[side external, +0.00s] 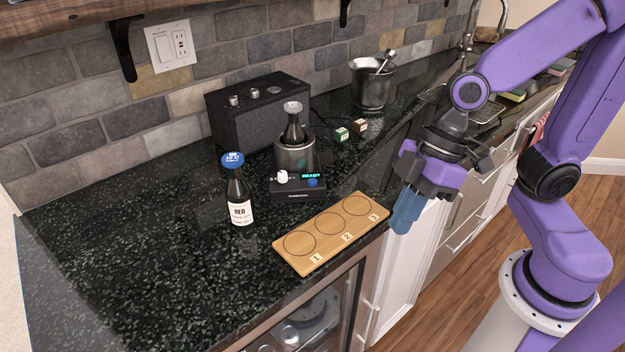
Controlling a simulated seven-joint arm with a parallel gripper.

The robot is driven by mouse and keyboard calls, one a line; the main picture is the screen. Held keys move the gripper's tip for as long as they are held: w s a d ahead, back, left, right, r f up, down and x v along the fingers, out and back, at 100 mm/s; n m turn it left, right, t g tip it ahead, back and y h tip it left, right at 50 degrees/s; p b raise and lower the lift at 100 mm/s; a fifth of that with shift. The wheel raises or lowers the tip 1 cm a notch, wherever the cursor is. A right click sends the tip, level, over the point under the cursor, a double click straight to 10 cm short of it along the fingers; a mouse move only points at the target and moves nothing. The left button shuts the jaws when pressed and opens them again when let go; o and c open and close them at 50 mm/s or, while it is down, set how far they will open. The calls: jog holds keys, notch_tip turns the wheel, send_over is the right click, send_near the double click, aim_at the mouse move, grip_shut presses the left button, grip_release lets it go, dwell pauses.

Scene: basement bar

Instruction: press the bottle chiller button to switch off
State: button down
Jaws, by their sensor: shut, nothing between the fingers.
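The bottle chiller (296,156) stands on the dark counter, a metal cup with a dark bottle (294,125) upright in it. Its black control base (297,195) faces the front, with a lit display (311,176) that seems to read "READY". A white knob (281,177) sits left of the display, and a blue button (313,183) sits just below it. My gripper (401,222) is shut and empty, pointing down at the counter's front edge, to the right of the chiller and apart from it.
A dark bottle with a blue cap (238,196) stands left of the chiller. A wooden board (331,234) with three numbered circles lies in front. A black speaker (257,112) stands behind. Small cubes (341,135) and a metal bucket (371,85) are at the back right. The counter's left is clear.

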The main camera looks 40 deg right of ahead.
jog(key=w+a+r+t+y, duration=0.1)
jog(key=w+a+t+y, duration=0.2)
jog(key=w, duration=0.5)
jog(key=m+t+h, duration=0.2)
jog(key=t+h, duration=0.4)
send_over(312, 181)
jog(key=shift+s+d+r, duration=0.15)
jog(key=shift+s+r, duration=0.05)
jog(key=shift+s, duration=0.2)
jog(key=shift+f, duration=0.1)
jog(key=shift+f, duration=4.3)
jog(key=shift+f, duration=0.2)
jog(key=shift+f, duration=0.25)
